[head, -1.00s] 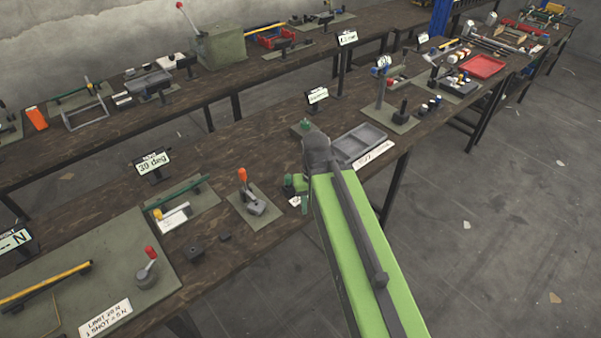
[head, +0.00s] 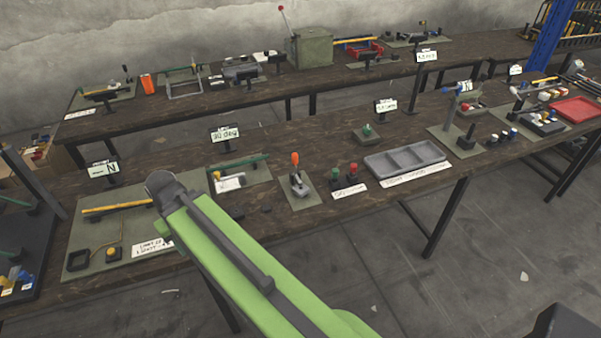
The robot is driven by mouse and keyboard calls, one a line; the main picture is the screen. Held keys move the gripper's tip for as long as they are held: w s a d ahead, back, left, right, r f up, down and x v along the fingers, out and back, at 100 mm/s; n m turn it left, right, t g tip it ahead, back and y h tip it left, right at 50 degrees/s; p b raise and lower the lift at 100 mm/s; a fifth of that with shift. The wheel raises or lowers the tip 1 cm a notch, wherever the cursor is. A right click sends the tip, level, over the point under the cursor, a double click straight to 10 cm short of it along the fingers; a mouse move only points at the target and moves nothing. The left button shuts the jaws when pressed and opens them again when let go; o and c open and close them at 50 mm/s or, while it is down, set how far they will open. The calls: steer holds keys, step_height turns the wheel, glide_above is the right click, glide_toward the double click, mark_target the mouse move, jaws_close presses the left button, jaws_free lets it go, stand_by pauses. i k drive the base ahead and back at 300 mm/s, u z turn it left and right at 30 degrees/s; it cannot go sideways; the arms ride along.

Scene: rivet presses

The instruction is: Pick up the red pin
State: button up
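A small red-topped pin (head: 353,168) stands upright in a dark base near the front edge of the near bench. A similar green-topped pin (head: 335,175) stands just left of it. A white label lies in front of them. My green arm reaches up from the bottom of the view and ends in a grey joint over the left part of the bench, well left of the red pin. The fingers of my gripper do not show.
A grey compartment tray (head: 405,160) lies right of the pins. An orange-handled lever clamp (head: 297,172) stands to their left. Behind is a small pad with a green knob (head: 367,130). Sign stands (head: 385,106) rise from the bench. Open floor lies in front.

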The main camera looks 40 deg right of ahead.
mark_target(353, 167)
steer(key=u, duration=0.45)
steer(key=k, duration=1)
steer(key=z, duration=0.75)
steer(key=i, duration=1.05)
steer(key=u, duration=0.1)
